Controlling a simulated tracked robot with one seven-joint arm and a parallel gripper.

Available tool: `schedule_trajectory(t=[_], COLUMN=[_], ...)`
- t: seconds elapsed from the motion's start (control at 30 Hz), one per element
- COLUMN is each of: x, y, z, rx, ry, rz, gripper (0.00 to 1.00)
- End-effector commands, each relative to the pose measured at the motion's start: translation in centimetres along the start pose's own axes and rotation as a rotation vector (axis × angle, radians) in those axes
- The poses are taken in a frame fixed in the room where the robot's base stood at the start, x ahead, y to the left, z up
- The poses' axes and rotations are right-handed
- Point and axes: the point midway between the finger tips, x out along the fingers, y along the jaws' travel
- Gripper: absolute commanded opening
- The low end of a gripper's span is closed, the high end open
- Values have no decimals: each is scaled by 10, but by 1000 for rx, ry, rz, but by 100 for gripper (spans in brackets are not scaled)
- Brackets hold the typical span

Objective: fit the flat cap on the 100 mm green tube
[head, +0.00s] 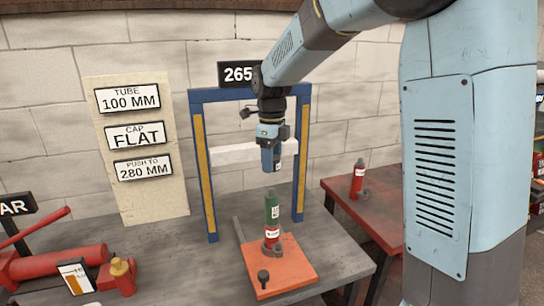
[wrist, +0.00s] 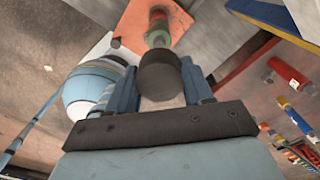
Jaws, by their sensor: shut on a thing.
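The green tube (head: 272,208) stands upright on a red, white-labelled piece (head: 272,236) on the orange plate (head: 290,271). My gripper (head: 272,165) is above the green tube with a visible gap between them. In the wrist view, my gripper (wrist: 161,88) is shut on a dark grey round piece (wrist: 160,72), which looks like the cap; its flat or other shape cannot be told. The green tube (wrist: 157,38) shows just beyond that piece, partly hidden by it.
A blue frame (head: 204,170) with a white crossbar (head: 225,152) stands around the plate. A board (head: 105,200) reads tube 100 mm, cap flat, push to 280 mm; a display (head: 237,74) reads 265. A red pump (head: 60,264) lies left. A red tube (head: 357,180) stands on the right table.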

Motion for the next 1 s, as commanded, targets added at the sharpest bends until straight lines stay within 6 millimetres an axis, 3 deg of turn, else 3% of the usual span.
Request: schedule_trajectory(t=[0.5,1.0], x=[40,48], y=[0,0], z=[0,0], rx=[0,0], ry=[1,0], rz=[1,0], gripper=[16,16])
